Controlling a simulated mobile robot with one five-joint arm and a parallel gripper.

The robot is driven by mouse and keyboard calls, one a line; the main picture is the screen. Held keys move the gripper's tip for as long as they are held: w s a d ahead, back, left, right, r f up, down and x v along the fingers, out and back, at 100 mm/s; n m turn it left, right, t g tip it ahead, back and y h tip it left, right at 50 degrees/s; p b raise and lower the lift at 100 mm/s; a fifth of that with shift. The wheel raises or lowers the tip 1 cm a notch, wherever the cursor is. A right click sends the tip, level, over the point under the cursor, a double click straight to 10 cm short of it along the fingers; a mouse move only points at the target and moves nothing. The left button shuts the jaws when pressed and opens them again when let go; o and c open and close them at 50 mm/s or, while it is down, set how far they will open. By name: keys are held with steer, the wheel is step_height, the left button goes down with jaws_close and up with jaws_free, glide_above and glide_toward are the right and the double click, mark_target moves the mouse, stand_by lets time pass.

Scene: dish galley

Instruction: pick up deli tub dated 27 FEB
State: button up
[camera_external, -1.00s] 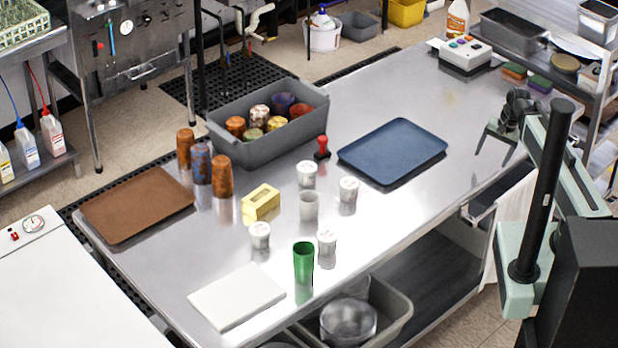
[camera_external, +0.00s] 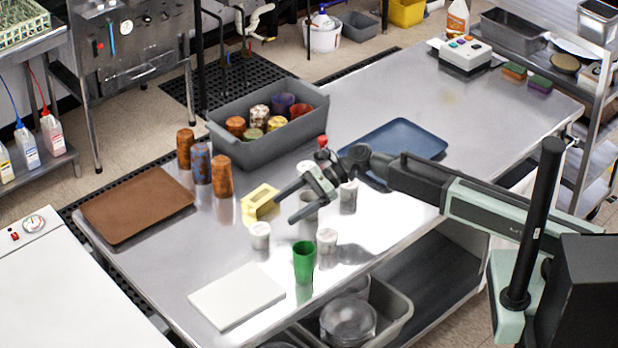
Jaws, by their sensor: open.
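Several small white tubs stand on the steel table. One (camera_external: 260,236) is at the left, one (camera_external: 327,241) is beside the green cup, and one (camera_external: 348,197) is at the right. Another (camera_external: 309,212) is partly hidden behind my gripper, and a further one (camera_external: 304,167) shows only in part behind it. No date is readable, so I cannot tell which is dated 27 FEB. My gripper (camera_external: 284,209) is open and empty, its fingers pointing left above the tubs, near the yellow block.
A yellow block (camera_external: 260,203), a red-handled item (camera_external: 322,142), a grey bin (camera_external: 262,147) of cups, a brown tray (camera_external: 135,205) and a blue tray (camera_external: 405,139) surround the tubs.

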mark_target(251, 234)
steer(key=shift+s+a+f, duration=0.1)
steer(key=shift+s+a, duration=0.4)
steer(key=shift+s, duration=0.35)
steer(key=shift+g, duration=0.3)
steer(key=b+x, duration=0.2)
steer(key=x, duration=0.4)
steer(key=shift+w+f, duration=0.15)
steer(key=shift+s+a, duration=0.25)
steer(key=shift+a, duration=0.1)
steer(key=b+x, duration=0.2)
steer(key=x, duration=0.3)
steer(key=shift+s+f+b, duration=0.1)
steer(key=shift+s+b, duration=0.05)
steer(key=shift+b, duration=0.15)
steer(key=shift+d, duration=0.1)
steer(key=c, duration=1.5)
step_height(251, 234, up, 10)
steer(key=p, duration=1)
steer(key=shift+r, duration=0.25)
steer(key=shift+c, duration=0.2)
steer(key=shift+f, duration=0.1)
